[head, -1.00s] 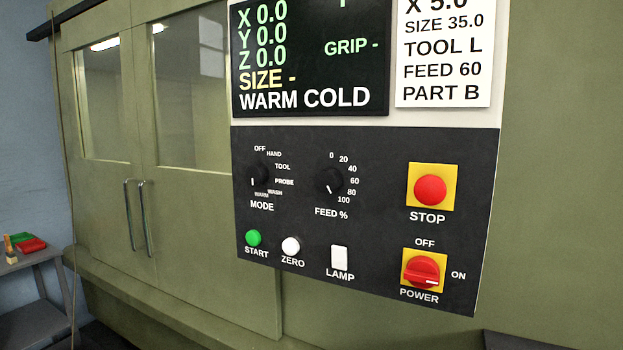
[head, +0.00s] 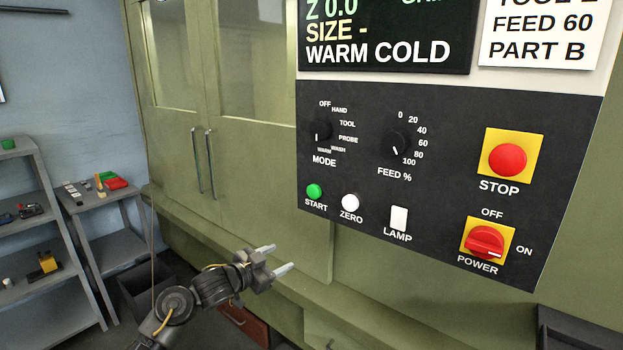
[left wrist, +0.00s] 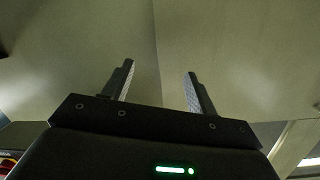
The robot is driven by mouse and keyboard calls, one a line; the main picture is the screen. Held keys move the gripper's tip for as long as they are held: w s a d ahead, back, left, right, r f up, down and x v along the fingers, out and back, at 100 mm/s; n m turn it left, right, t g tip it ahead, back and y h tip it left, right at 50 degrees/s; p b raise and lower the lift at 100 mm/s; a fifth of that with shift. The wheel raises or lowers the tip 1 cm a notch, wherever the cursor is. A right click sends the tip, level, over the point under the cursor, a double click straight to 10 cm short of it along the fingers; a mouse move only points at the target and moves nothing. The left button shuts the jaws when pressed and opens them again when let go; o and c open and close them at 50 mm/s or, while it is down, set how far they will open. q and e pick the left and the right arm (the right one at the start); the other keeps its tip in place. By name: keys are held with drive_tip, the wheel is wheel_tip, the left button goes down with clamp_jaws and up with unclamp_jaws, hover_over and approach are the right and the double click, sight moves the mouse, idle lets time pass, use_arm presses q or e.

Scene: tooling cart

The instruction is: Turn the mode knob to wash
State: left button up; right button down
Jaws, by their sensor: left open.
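The mode knob (head: 322,129) is a black dial at the upper left of the dark control panel (head: 365,185). Its white mark points down, close to the WARM label; WASH is printed just right of WARM. My left gripper (head: 281,258) is open and empty, below and left of the panel, apart from the knob. In the left wrist view its two fingers (left wrist: 159,88) stand apart with nothing between them, facing a plain greenish surface. My right gripper is not in view.
The feed knob (head: 398,144) is right of the mode knob. Below are the green start button (head: 314,191), white zero button (head: 350,202) and lamp switch (head: 399,218). The red stop button (head: 507,160) and power switch (head: 485,242) are at right. Door handles (head: 204,162) stick out at left.

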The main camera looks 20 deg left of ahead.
use_arm(q)
drive_tip(key=s+d+r+m+t+h, duration=0.1)
drive_tip(key=s+r+m, duration=0.1)
drive_tip(key=r, duration=0.8)
drive_tip(key=s+d+r+m+h, duration=0.2)
drive_tip(key=s+r+m, duration=0.1)
drive_tip(key=r, duration=0.8)
drive_tip(key=m+t+h+p, duration=0.1)
drive_tip(key=m+h+p, duration=0.1)
drive_tip(key=m, duration=0.3)
approach(317, 132)
drive_tip(key=p+x, duration=0.1)
drive_tip(key=x, duration=0.6)
drive_tip(key=shift+r+p, duration=0.1)
drive_tip(key=shift+p, duration=0.3)
drive_tip(key=shift+w+d, duration=0.3)
drive_tip(key=shift+w, duration=0.2)
